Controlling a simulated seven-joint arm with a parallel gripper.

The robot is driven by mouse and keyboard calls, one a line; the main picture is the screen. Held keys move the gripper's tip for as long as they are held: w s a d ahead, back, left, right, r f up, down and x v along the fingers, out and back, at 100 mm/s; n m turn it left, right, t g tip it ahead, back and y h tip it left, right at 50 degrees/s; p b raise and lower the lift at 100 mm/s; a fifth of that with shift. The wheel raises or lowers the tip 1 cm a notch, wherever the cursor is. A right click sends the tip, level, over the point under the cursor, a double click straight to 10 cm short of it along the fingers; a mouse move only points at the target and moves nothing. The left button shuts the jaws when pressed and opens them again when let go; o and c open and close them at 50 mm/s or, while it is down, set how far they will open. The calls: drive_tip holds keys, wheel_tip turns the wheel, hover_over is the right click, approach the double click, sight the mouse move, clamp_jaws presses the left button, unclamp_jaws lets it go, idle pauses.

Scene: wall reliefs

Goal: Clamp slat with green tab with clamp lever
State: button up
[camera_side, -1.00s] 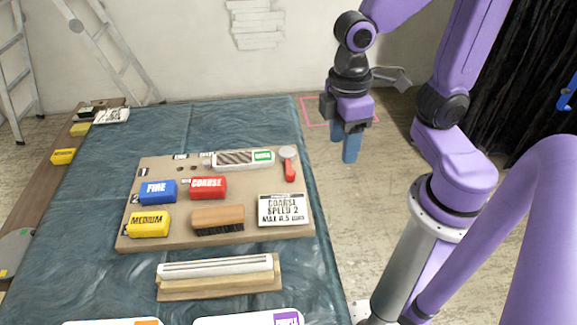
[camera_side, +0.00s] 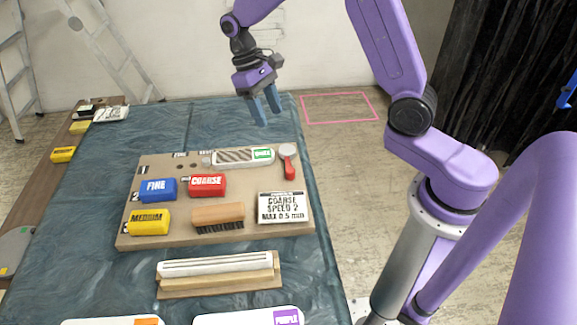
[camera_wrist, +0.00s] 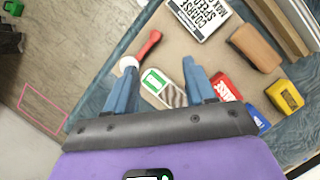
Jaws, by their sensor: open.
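The slat with the green tab (camera_side: 240,158) lies at the back of the tan board, its striped face up and the green tab at its right end. The clamp lever (camera_side: 288,161) stands just right of the tab, with a pale round head and a red handle pointing toward the front. My gripper (camera_side: 265,110) is open and empty in the air above and behind the slat. In the wrist view, the slat (camera_wrist: 165,89) shows between my blue fingers (camera_wrist: 162,92). The clamp lever (camera_wrist: 143,50) shows beyond the left finger, its handle angled away from the tab.
The tan board (camera_side: 175,238) also holds a blue FINE block (camera_side: 158,190), a red COARSE block (camera_side: 208,186), a yellow MEDIUM block (camera_side: 149,222), a brush (camera_side: 218,217) and a sign (camera_side: 283,208). A pale slat in a wooden holder (camera_side: 218,268) lies in front. Air around my gripper is clear.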

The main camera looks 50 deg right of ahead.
drive_tip(key=w+d+f+m, duration=0.1)
drive_tip(key=w+d, duration=0.1)
approach(289, 169)
drive_tip(key=shift+g, duration=0.3)
drive_tip(key=x, duration=0.9)
drive_tip(key=shift+w+d+f, duration=0.1)
drive_tip(key=shift+w+f, duration=0.1)
clamp_jaws()
